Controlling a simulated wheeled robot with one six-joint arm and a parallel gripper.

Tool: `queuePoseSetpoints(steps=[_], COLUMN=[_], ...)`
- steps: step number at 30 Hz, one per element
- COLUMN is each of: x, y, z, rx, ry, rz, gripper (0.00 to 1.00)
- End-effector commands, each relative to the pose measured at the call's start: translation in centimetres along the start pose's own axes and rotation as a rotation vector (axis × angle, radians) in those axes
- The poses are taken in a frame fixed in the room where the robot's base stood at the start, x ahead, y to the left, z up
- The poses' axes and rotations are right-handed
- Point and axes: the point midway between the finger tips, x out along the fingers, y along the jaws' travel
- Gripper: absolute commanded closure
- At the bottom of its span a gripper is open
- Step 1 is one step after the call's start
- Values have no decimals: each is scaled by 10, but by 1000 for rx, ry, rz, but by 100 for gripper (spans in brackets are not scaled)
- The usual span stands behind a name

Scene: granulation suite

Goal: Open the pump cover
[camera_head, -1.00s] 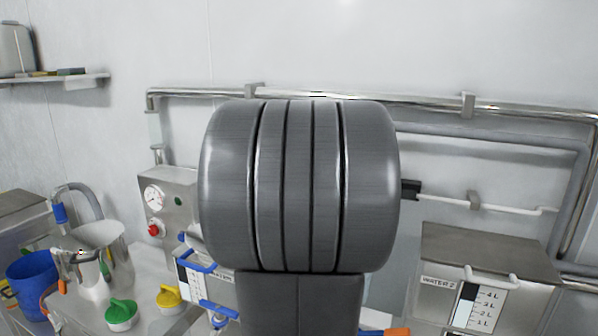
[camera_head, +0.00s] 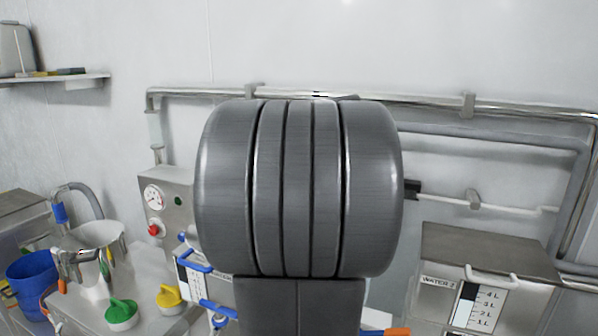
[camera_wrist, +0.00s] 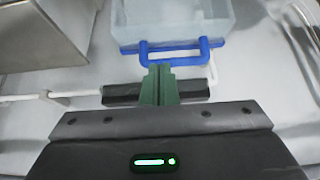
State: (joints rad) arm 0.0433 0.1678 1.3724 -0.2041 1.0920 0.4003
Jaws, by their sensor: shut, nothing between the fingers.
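No part is plainly marked as the pump cover. A clear box-like part with a blue handle (camera_wrist: 175,45) is at the top of the wrist view, and I cannot tell whether it is the cover. My gripper (camera_wrist: 160,72) has green fingers, shut and empty, just below that handle in the picture. Behind the fingers is a black bar (camera_wrist: 120,95) on a white rod (camera_wrist: 25,98); I cannot tell whether they touch. In the head view, my arm hides the gripper and the middle of the bench. A blue handle (camera_head: 196,266) shows left of my arm.
A steel box with a gauge and red button (camera_head: 155,230) stands left. A steel jug (camera_head: 98,258), blue bucket (camera_head: 32,280), and green (camera_head: 122,312) and yellow (camera_head: 170,297) knobbed parts are nearby. The WATER 2 tank (camera_head: 485,262) stands right. Pipes (camera_head: 380,103) line the wall.

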Motion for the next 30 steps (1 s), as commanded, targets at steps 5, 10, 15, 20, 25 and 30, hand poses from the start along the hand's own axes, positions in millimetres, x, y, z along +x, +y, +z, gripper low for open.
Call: queuePoseSetpoints(steps=[5, 10, 15, 20, 25, 30], x=[-34, -68, -102, -97, -63, -29], y=[0, -1, -1, 0, 0, 0], z=[0, 0, 0, 1, 1, 0], rx=[0, -1, -1, -1, 0, 0], ry=[5, 4, 5, -7, -6, -5], rz=[-2, -2, -3, 3, 2, 2], gripper=[100, 100, 100, 100, 100, 100])
